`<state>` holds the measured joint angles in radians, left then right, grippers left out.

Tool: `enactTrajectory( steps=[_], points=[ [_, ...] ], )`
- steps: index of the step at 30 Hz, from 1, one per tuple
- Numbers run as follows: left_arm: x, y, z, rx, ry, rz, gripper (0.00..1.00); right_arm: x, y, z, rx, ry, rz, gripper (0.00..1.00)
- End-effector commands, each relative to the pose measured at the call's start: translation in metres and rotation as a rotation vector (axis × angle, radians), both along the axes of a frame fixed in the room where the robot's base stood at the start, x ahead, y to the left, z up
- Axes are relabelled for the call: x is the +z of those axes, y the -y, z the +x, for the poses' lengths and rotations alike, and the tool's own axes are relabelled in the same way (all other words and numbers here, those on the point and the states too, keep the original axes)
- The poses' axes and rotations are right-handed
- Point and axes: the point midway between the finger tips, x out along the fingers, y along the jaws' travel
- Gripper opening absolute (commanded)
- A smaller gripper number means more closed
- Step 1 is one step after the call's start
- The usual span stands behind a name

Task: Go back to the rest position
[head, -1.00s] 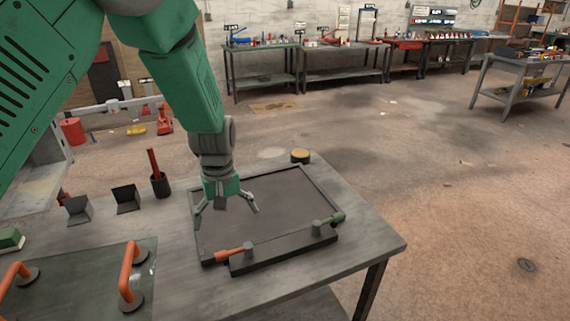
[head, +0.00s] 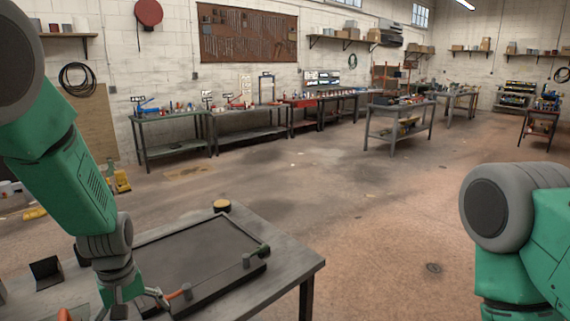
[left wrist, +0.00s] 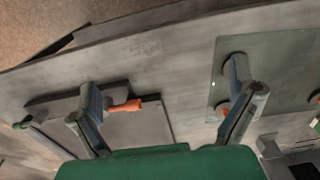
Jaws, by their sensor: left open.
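My left gripper (head: 133,305) is at the lower left of the head view, above the bench by the near left corner of the dark frame (head: 190,250). Its fingers are spread in the left wrist view (left wrist: 163,85), with nothing between them. The frame lies flat on the bench and also shows in the wrist view (left wrist: 140,127). An orange-handled clamp (head: 178,294) and a green-handled clamp (head: 262,251) sit at its near edge. My right arm shows at the right edge of the head view; its gripper is out of view.
The grey bench (head: 292,268) holds a round yellow-topped tin (head: 221,205) and a black bin (head: 46,271). A glass pane (left wrist: 285,75) with orange handles lies on it in the wrist view. Open floor lies right of the bench; other workbenches (head: 400,108) stand farther back.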

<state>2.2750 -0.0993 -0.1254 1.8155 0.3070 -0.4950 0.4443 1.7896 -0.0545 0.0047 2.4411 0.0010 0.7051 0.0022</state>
Motion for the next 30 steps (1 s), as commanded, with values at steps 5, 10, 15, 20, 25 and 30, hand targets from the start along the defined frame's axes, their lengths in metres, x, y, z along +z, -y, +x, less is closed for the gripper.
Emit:
enactTrajectory(
  steps=[5,10,15,20,25,30],
  points=[
    [-0.042,-0.004,-0.017,-0.052,-0.006,0.023,1.00,-0.014,0.000,0.000,0.000,0.001,0.000,0.40],
    [-0.087,-0.007,-0.045,-0.127,-0.007,0.049,1.00,-0.030,0.000,0.000,0.000,0.001,0.000,0.40],
    [-0.151,-0.010,-0.087,-0.244,-0.014,0.075,1.00,-0.053,0.000,0.000,0.000,0.000,0.000,0.40],
    [-0.234,-0.005,-0.158,-0.436,-0.018,0.083,1.00,-0.091,0.000,0.000,0.000,0.000,0.000,0.40],
    [-0.294,0.010,-0.238,-0.651,0.007,0.048,1.00,-0.128,0.000,0.000,0.000,0.000,0.000,0.40],
    [-0.309,0.023,-0.276,-0.759,0.043,0.015,1.00,-0.142,0.000,0.000,0.000,0.000,0.000,0.40]
  ],
)
